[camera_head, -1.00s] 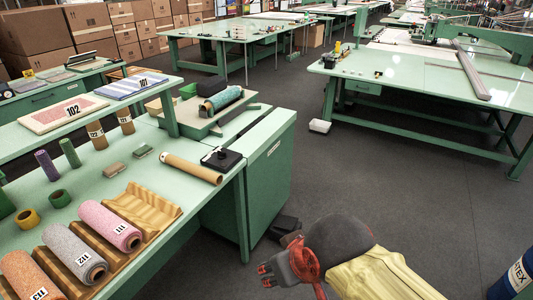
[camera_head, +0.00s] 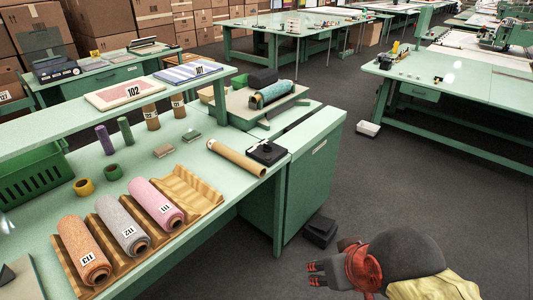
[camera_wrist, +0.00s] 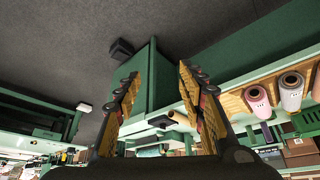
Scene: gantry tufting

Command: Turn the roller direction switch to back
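My gripper (camera_head: 314,274) is at the bottom of the head view, over the floor to the right of the green bench and apart from everything. In the wrist view its two yellow-padded fingers stand apart with nothing between them, so my gripper (camera_wrist: 159,75) is open. A black box with a small upright part (camera_head: 267,152) sits on the bench's right end; I cannot tell whether it bears the roller direction switch. Behind it a small unit holds a teal roll (camera_head: 272,94). No switch position or marking is readable.
The green bench (camera_head: 235,190) carries a cardboard tube (camera_head: 236,158) and a wooden cradle (camera_head: 190,188) with pink, grey and orange rolls. A raised shelf (camera_head: 60,131) spans its back. A black pedal-like object (camera_head: 320,232) lies on the floor. Open floor lies to the right.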

